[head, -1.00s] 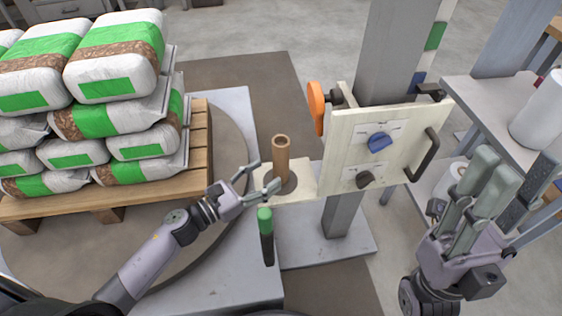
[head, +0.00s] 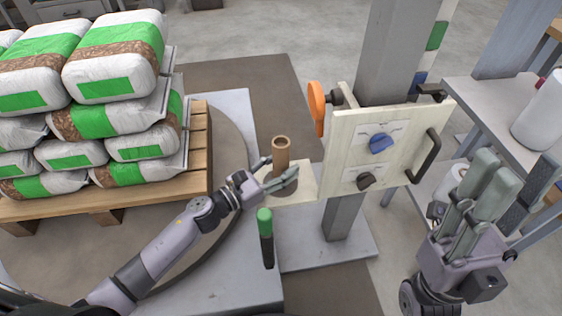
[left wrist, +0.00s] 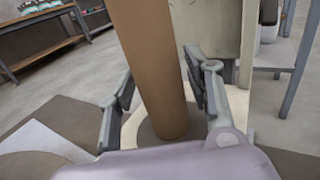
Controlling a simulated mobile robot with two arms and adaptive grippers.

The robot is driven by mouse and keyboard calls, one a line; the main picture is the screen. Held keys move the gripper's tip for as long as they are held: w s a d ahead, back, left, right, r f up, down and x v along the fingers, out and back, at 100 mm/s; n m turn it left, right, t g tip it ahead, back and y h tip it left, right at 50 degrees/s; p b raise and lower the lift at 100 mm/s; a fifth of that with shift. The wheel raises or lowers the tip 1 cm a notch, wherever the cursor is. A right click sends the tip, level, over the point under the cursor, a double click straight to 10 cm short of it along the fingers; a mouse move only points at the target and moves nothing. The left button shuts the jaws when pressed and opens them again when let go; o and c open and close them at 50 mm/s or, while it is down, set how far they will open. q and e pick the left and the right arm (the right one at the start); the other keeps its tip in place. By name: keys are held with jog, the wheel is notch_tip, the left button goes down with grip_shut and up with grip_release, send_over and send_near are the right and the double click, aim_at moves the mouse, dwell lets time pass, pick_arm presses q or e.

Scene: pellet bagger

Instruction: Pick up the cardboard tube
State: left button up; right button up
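The brown cardboard tube (head: 281,158) stands upright on a grey round spot of a cream shelf (head: 303,184) beside the control panel. My left gripper (head: 276,173) is at the tube's lower part, with its fingers on either side. In the left wrist view, the tube (left wrist: 150,65) rises between the two spread fingers (left wrist: 160,97). A gap shows on the left side; the right finger is very close, and contact there is unclear. The tube's top is outside the wrist view. My right gripper (head: 485,200) is raised at the right, away from the tube; its finger gap is unclear.
A control panel (head: 380,150) with knobs and an orange handle (head: 317,105) stands right of the tube. A green-topped black post (head: 266,235) is just in front. Stacked bags (head: 115,55) sit on a pallet (head: 200,150) at left. A white roll (head: 540,110) is at far right.

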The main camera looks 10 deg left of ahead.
pick_arm(q)
jog(key=c, duration=0.9)
jog(key=shift+r, duration=0.1)
